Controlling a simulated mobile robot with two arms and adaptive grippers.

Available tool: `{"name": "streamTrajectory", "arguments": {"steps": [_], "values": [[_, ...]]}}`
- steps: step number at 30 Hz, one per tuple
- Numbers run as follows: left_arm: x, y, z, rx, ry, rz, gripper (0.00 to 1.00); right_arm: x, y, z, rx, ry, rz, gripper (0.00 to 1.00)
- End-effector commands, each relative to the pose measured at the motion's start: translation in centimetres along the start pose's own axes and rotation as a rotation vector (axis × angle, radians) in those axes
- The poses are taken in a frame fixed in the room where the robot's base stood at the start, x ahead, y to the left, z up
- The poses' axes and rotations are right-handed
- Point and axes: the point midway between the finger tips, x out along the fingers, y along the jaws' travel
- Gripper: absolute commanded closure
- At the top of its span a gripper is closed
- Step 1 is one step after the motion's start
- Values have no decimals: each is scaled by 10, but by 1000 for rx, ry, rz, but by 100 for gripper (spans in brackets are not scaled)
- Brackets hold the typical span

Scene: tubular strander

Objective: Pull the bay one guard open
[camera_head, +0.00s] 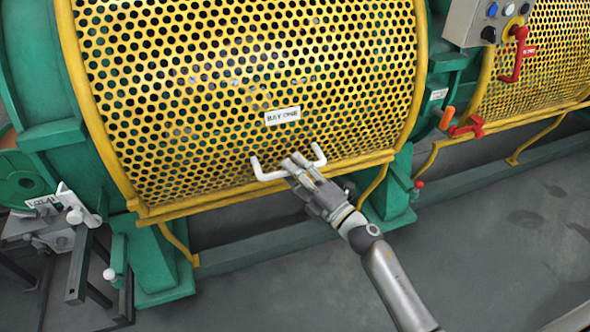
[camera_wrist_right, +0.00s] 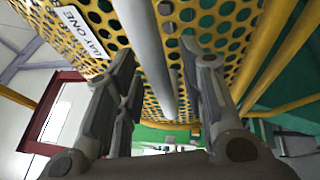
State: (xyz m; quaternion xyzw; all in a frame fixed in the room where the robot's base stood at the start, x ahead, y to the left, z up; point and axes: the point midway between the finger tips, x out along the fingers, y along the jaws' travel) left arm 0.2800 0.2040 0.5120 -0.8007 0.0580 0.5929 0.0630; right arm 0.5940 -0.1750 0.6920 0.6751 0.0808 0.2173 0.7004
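The bay one guard (camera_head: 240,70) is a curved yellow perforated cover with a solid yellow frame, and it is down over the green machine. A "BAY ONE" label (camera_head: 282,116) is on it, also seen in the right wrist view (camera_wrist_right: 82,32). Below the label is a pale U-shaped handle (camera_head: 268,176). My right gripper (camera_head: 293,161) is at the handle's middle. In the right wrist view, the handle bar (camera_wrist_right: 150,50) runs between my two separated fingers (camera_wrist_right: 158,70), with gaps visible on both sides. My left gripper is not in view.
At the right are a second yellow guard (camera_head: 545,60), a red handle (camera_head: 517,55), a grey control box (camera_head: 490,18) and an orange-tipped lever (camera_head: 448,117). Grey floor (camera_head: 500,240) is clear at lower right.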

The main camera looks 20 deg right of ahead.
Motion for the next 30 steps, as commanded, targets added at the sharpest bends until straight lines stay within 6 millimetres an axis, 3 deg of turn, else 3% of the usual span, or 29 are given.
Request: {"name": "streamTrajectory", "arguments": {"steps": [9,18,30], "values": [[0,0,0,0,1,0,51,3,0,0,1,0,-1,63],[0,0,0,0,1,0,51,3,0,0,1,0,-1,100],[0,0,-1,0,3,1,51,3,1,0,1,0,-1,100]]}}
